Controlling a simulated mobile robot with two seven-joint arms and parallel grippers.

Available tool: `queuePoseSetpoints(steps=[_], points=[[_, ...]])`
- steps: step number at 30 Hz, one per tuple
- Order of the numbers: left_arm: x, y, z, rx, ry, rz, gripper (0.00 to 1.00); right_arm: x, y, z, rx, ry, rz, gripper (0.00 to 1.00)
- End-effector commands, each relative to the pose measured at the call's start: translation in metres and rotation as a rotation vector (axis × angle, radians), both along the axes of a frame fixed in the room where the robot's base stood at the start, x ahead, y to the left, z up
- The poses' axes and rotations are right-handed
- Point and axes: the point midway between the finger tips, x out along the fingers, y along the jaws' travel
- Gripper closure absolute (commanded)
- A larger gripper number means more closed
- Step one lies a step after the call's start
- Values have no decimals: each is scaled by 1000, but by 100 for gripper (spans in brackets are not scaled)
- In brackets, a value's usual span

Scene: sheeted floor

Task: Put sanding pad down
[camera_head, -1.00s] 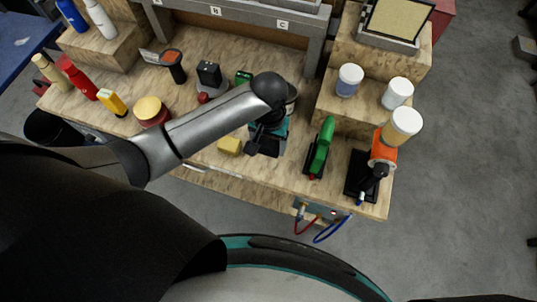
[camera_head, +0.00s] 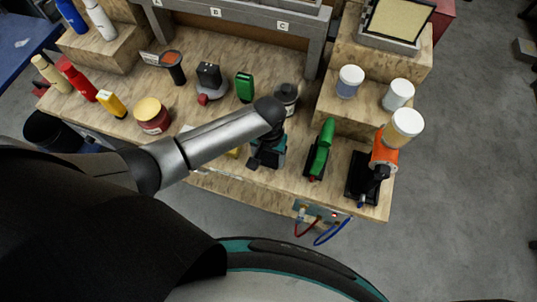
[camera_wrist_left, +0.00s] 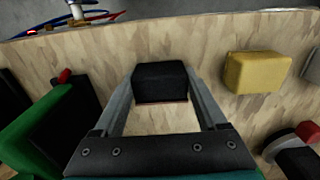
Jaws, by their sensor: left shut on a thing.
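The sanding pad, a black block (camera_wrist_left: 161,80) with a thin reddish lower edge, sits between the two fingers of my left gripper (camera_wrist_left: 161,92) in the left wrist view. The fingers are shut on its sides. In the head view my left gripper (camera_head: 266,158) is over the front middle of the wooden bench (camera_head: 240,185), and the pad is hard to make out there. The pad is close above or on the bench top; I cannot tell whether it touches. My right gripper is not in view.
A yellow block (camera_wrist_left: 257,72) lies beside the gripper. A green tool (camera_head: 320,150) on a black base stands to its right, then an orange tool (camera_head: 383,150). Bare wood shows around the pad.

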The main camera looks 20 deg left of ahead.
Motion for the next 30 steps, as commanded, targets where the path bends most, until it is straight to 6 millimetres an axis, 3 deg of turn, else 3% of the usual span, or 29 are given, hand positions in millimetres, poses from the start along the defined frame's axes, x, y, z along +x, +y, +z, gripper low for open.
queuePoseSetpoints(steps=[1, 8, 16, 21, 30], points=[[0, 0, -2, 0, 1, 0, 24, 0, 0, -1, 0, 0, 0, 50], [0, 0, -1, 0, 1, 0, 0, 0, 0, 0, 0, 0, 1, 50], [0, 0, -1, 0, 0, 0, 0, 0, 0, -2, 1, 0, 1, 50], [0, 0, -4, -1, -1, -1, 0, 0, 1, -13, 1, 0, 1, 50], [7, 2, 68, -3, -4, 0, 0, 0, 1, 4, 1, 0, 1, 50]])
